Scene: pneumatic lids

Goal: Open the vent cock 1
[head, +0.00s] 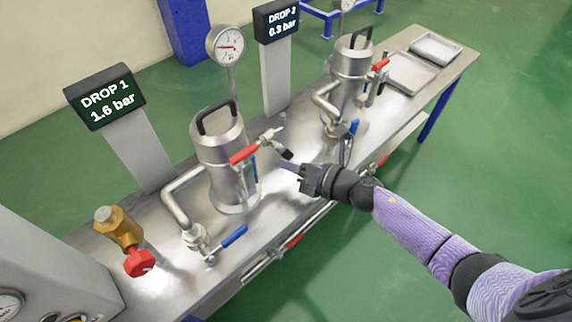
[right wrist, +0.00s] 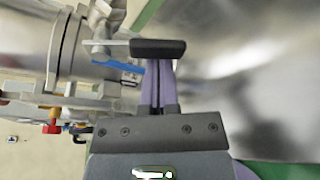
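On the near steel vessel (head: 225,165), a small metal cock (head: 272,134) with a black handle (head: 286,154) sticks out to the right, beside a red lever (head: 243,154). No label marks it as vent cock 1. My right gripper (head: 284,165) is right at this handle. In the right wrist view its purple fingers are together, with only a thin line between them, and the black handle (right wrist: 158,48) lies across their tips. I cannot tell whether they touch. My left gripper is not in view.
The display (head: 105,95) reads DROP 1, 1.6 bar. A blue lever (head: 234,236) sits low in front of the near vessel, and a brass valve with a red knob (head: 139,262) at the left. A second vessel (head: 352,75) and trays (head: 435,48) stand farther along the bench.

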